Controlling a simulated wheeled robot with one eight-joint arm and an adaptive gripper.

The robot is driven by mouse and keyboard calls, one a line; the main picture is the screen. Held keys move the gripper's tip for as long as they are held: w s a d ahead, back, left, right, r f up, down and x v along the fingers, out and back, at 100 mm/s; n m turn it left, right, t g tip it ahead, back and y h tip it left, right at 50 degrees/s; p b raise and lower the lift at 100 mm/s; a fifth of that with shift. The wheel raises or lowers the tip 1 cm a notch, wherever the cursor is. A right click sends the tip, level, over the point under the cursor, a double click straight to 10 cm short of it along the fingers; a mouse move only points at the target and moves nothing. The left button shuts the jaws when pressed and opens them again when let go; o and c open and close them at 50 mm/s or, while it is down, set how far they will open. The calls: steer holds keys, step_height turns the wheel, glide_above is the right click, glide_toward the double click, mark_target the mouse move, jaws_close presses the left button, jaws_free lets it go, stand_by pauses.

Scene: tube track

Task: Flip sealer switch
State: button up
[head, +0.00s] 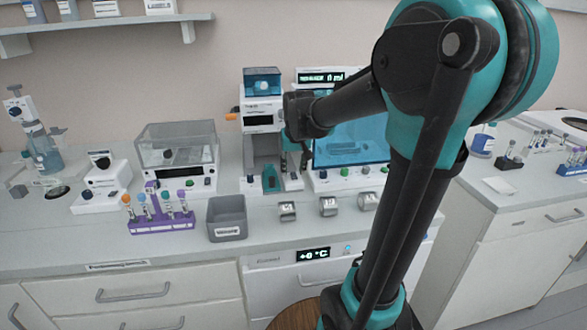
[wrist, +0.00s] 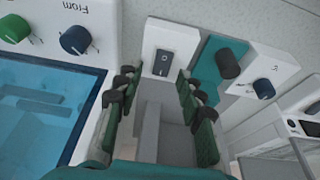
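The switch (wrist: 163,63) is a dark rocker on a white panel (wrist: 150,42) at the top middle of the wrist view. My gripper (wrist: 157,82) is open and empty, with green-padded fingers on both sides of the picture. The switch shows just beyond and between the fingertips; I see no contact. A teal plate with a black knob (wrist: 228,64) is right of the panel. In the head view, the panel appears to belong to the tall white device (head: 262,125) with a blue box on top. My arm's end is beside this device and partly hides it; the fingers are mostly hidden there.
A white panel with a blue knob (wrist: 264,89) is further right in the wrist view; a blue-windowed device (wrist: 40,110) fills its left. The bench holds a grey bin (head: 227,222), a purple tube rack (head: 165,220) and a clear-lidded box (head: 177,150).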

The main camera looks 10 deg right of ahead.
steer(key=shift+r, duration=0.1)
steer(key=v, duration=1.2)
